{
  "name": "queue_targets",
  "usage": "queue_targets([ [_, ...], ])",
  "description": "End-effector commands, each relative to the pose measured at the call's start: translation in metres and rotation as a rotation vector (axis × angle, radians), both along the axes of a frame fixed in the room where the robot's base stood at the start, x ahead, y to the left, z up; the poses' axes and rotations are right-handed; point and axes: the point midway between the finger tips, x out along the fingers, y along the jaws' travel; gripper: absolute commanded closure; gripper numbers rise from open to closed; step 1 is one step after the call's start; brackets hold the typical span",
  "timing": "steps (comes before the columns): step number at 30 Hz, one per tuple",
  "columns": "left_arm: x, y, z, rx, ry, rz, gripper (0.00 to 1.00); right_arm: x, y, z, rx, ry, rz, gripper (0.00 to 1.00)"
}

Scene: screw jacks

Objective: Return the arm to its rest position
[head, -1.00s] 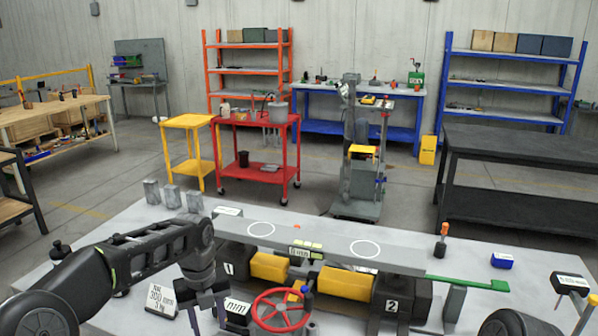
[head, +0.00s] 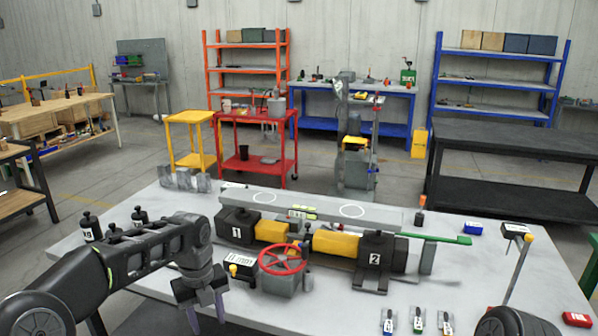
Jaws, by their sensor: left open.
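My left arm (head: 130,256) comes in from the lower left, bent at the elbow, with its wrist turned down. My left gripper (head: 203,302) is open at the front edge of the grey table (head: 460,292), fingers pointing down. I see nothing between the fingers. It is apart from the red handwheel (head: 283,260) and the jack to its right.
Black weights (head: 90,228) stand behind my left arm. Small tagged items (head: 418,320) lie at the front right. Between them and the handwheel, the table is clear.

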Motion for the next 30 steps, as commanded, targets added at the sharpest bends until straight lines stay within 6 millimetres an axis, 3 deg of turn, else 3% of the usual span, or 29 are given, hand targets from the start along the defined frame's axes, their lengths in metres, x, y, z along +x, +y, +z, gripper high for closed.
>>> queue_targets([
  [6,0.017,-0.01,-0.002,-0.051,-0.068,0.185,0.57,0.001,0.0,0.0,0.0,-0.001,0.0,0.45],
  [12,0.032,-0.035,-0.015,-0.161,-0.129,0.454,0.57,0.0,0.0,0.0,0.0,0.0,0.0,0.45],
  [16,0.036,-0.059,-0.039,-0.27,-0.133,0.699,0.57,0.0,0.0,-0.001,0.0,-0.001,0.0,0.45],
  [19,0.03,-0.084,-0.072,-0.382,-0.093,0.965,0.57,0.0,0.0,-0.001,0.0,-0.001,0.0,0.45],
  [23,-0.003,-0.12,-0.138,-0.533,0.052,1.45,0.57,0.0,0.0,-0.001,0.0,0.0,0.0,0.45],
  [25,-0.033,-0.133,-0.176,-0.585,0.159,1.741,0.57,0.0,0.0,-0.001,0.0,0.0,0.0,0.45],
  [27,-0.075,-0.141,-0.216,-0.602,0.274,2.042,0.57,0.0,0.0,-0.001,0.0,0.0,0.0,0.45],
  [30,-0.143,-0.142,-0.26,-0.56,0.397,2.4,0.57,0.0,0.0,0.0,0.0,0.0,0.0,0.45],
])
